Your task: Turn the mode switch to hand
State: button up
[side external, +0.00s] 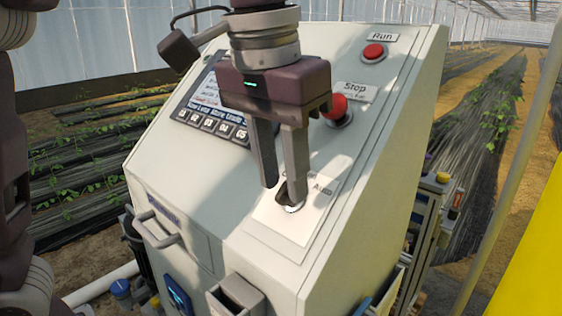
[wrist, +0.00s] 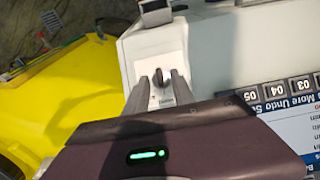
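The mode switch is a dark knob (wrist: 159,73) on a pale label plate (side external: 312,212) low on the slanted panel. In the side view, a word that looks like "Auto" shows to the right of the switch, and my fingers hide most of the knob. My gripper (side external: 281,195) points down at the plate with its fingers apart. In the wrist view, its fingertips (wrist: 159,78) stand on either side of the knob, with gaps visible. I cannot tell how far the tips are above the panel. The knob's pointing direction is unclear.
A red emergency stop (side external: 338,109) sits close behind my gripper, and a red run button (side external: 374,51) is higher up. A screen (side external: 212,108) is to the left. A handle (side external: 158,231) and an open box-like holder (side external: 236,295) stick out from the cabinet front.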

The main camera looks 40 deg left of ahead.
aim_at(276, 198)
jog(key=r, duration=0.3)
jog(key=s+r, duration=0.1)
jog(key=r, duration=0.1)
jog(key=shift+r, duration=0.3)
